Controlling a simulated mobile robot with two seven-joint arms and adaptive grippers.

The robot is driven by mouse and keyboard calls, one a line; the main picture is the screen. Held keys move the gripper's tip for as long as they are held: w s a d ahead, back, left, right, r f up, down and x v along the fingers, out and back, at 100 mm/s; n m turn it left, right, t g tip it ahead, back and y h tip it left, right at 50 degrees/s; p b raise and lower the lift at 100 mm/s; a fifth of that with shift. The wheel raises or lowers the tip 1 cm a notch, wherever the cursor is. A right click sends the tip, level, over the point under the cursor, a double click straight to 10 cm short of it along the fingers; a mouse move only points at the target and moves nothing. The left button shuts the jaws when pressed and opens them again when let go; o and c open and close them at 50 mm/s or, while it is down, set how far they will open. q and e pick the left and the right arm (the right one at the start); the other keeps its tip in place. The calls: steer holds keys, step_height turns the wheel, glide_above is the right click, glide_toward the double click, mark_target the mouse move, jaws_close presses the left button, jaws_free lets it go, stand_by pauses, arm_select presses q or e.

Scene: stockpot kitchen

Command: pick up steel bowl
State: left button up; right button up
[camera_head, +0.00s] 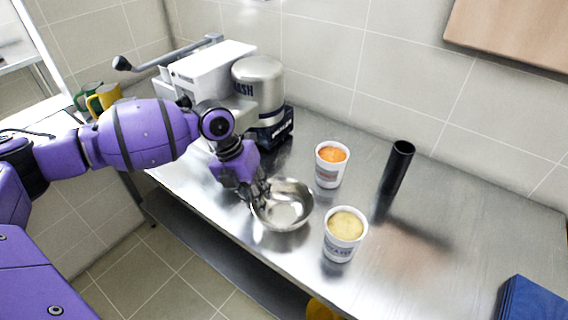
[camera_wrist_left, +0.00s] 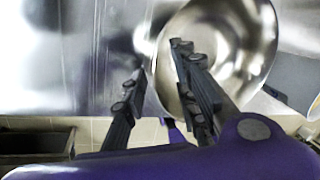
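The steel bowl (camera_head: 290,208) stands upright on the metal counter, just past my left gripper. My left gripper (camera_head: 262,194) reaches down at the bowl's left rim. In the left wrist view the bowl (camera_wrist_left: 246,38) fills the upper right. There my left gripper (camera_wrist_left: 160,62) is open, its fingers spread apart. One finger overlaps the inside of the bowl, and the other is outside, left of the rim. I cannot tell whether either finger touches the bowl. My right gripper is in neither view.
A cup with orange contents (camera_head: 328,174) stands behind the bowl, and a cup with yellow contents (camera_head: 340,246) to its right. A black cylinder (camera_head: 395,178) stands farther right. A white and steel machine (camera_head: 258,90) is behind my left arm. The right counter is mostly clear.

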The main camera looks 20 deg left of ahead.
arm_select(q)
steer(key=shift+w, duration=0.1)
jaws_close()
steer(key=shift+r, duration=0.1)
